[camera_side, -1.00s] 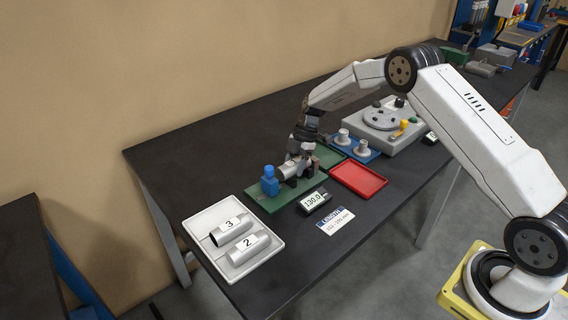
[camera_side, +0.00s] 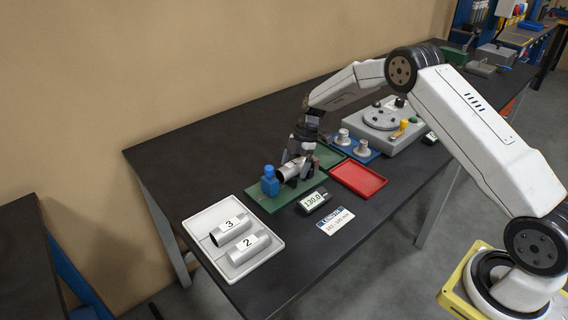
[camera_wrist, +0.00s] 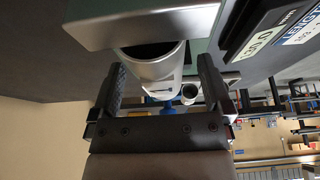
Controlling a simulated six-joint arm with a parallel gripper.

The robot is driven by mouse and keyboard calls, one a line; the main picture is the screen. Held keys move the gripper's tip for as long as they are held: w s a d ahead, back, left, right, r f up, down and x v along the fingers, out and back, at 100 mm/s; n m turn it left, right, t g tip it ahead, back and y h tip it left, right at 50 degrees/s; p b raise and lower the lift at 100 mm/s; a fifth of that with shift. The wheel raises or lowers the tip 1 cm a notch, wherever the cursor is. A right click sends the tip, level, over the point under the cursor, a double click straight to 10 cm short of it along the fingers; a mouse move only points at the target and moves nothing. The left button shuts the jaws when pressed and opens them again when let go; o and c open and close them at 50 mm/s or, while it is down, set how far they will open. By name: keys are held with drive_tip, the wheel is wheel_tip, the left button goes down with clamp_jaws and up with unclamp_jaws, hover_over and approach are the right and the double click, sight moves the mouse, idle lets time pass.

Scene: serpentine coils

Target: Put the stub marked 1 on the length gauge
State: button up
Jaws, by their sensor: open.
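My gripper (camera_side: 296,164) is low over the gauge, at this stub. In the wrist view my gripper (camera_wrist: 163,92) is open, with its fingers on either side of the stub (camera_wrist: 158,68). A grey block (camera_wrist: 145,27) hides part of the stub's near end.
A white tray (camera_side: 201,225) at the front left holds stub 3 (camera_side: 229,228) and stub 2 (camera_side: 248,248). A red tray (camera_side: 358,178) lies right of the gauge, empty. A blue plate (camera_side: 345,149) with two grey pieces and a grey machine (camera_side: 385,124) stand behind. The table's left rear is clear.

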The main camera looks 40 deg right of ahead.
sight(302, 158)
drive_tip(key=shift+v, duration=3.75)
drive_tip(key=shift+s+a+r+m, duration=0.25)
drive_tip(key=shift+s+a+m, duration=0.05)
drive_tip(key=shift+s+m, duration=0.2)
drive_tip(key=s+a+r+m+t+h, duration=0.1)
drive_tip(key=s+a+m+h, duration=0.1)
drive_tip(key=s+m, duration=0.6)
drive_tip(key=s+a+r+m+t+h, duration=0.1)
drive_tip(key=s+a+m, duration=0.4)
drive_tip(key=s, duration=1.4)
drive_tip(key=r+m+h, duration=0.1)
drive_tip(key=m, duration=0.3)
drive_tip(key=shift+a+t+h, duration=0.3)
drive_tip(key=shift+w, duration=0.1)
